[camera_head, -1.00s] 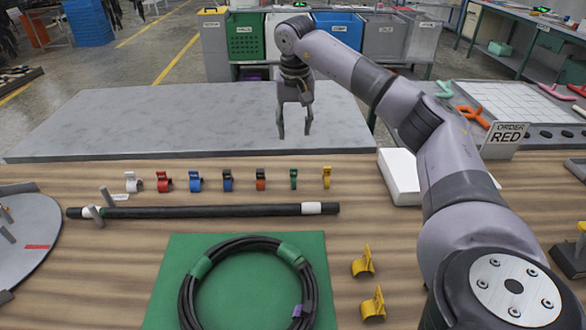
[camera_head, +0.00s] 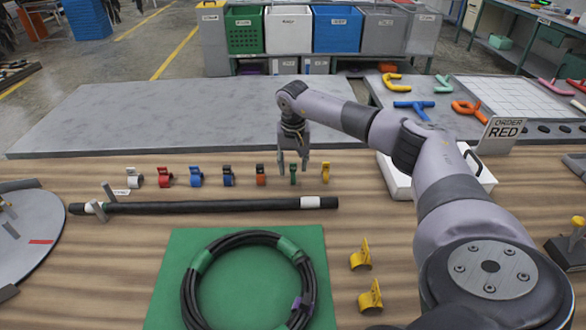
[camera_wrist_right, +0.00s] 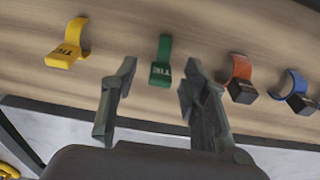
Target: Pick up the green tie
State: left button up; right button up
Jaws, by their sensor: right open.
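The green tie (camera_head: 293,174) stands in a row of coloured ties along the back of the wooden table. In the right wrist view the green tie (camera_wrist_right: 161,66) lies just beyond my fingertips, in line with the gap between them. My right gripper (camera_head: 293,172) is open and empty, its fingers pointing down around the green tie's position in the head view. In the right wrist view the right gripper (camera_wrist_right: 156,80) shows both fingers spread, with nothing between them. My left gripper is not in view.
An orange-red tie (camera_head: 260,174) and a yellow tie (camera_head: 325,172) stand close on either side. A black hose (camera_head: 210,208) lies in front of the row. A coiled hose (camera_head: 190,290) rests on a green mat (camera_head: 165,290). A white tray (camera_head: 395,178) is at right.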

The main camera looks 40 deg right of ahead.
jog(key=shift+f, duration=0.4)
jog(key=c, duration=0.9)
